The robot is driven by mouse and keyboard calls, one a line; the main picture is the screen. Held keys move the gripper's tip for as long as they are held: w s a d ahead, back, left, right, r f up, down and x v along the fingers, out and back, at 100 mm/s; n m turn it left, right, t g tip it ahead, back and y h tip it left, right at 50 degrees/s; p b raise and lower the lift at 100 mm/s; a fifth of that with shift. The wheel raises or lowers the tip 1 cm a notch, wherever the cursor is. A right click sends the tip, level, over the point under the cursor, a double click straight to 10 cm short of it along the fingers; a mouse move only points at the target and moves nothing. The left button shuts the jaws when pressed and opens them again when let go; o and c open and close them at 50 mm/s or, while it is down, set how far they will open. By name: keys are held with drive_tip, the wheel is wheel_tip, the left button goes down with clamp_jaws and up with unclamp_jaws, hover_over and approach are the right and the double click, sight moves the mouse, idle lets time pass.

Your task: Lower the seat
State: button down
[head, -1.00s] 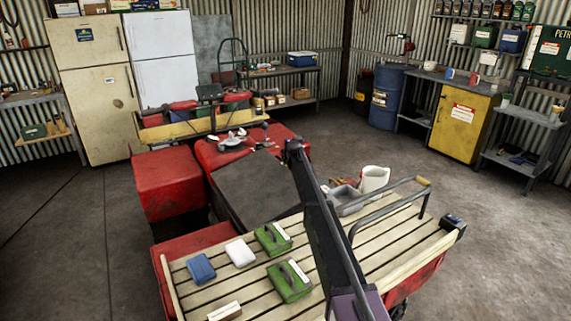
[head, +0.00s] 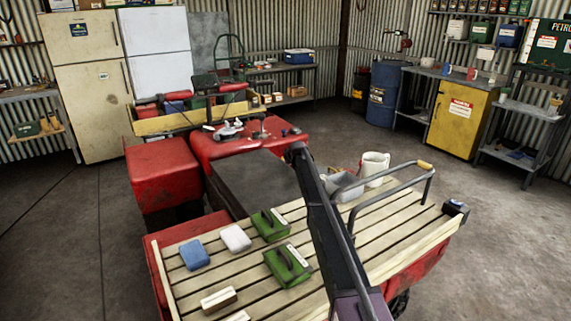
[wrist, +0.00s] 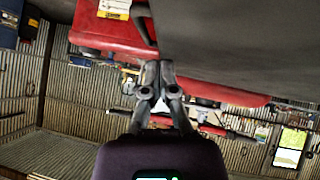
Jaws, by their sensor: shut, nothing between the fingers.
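The seat (head: 255,180) is a flat dark slab in the middle of the red quad (head: 163,170) in the head view. It looks tilted, but I cannot tell its exact angle. In the wrist view the seat (wrist: 245,40) fills the upper right as a broad dark surface. My gripper (wrist: 161,66) is shut and empty, its fingertips close to the lower left edge of the seat there. I cannot tell whether they touch it. In the head view my arm covers part of the seat's right side, and my gripper is hidden.
The slatted rack (head: 385,239) in front carries green boxes (head: 287,265), a blue block (head: 194,254), a white block (head: 235,238) and a grey tray (head: 344,187). A metal rail (head: 390,190) rises on its right. Open floor (head: 60,230) lies to the left.

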drive_tip(key=shift+s+d+f, duration=0.1)
drive_tip(key=shift+d+f, duration=0.05)
drive_tip(key=shift+d, duration=0.2)
drive_tip(key=shift+w+r+p, duration=0.2)
drive_tip(key=shift+r+p, duration=0.25)
drive_tip(key=shift+p, duration=0.25)
drive_tip(key=r+p, duration=0.3)
drive_tip(key=shift+a+r, duration=0.25)
drive_tip(key=shift+r, duration=0.05)
drive_tip(key=d+p+v, duration=0.1)
drive_tip(key=p+v, duration=0.6)
drive_tip(key=v, duration=0.2)
drive_tip(key=shift+d+r, duration=0.2)
drive_tip(key=shift+r, duration=0.2)
drive_tip(key=shift+w, duration=0.1)
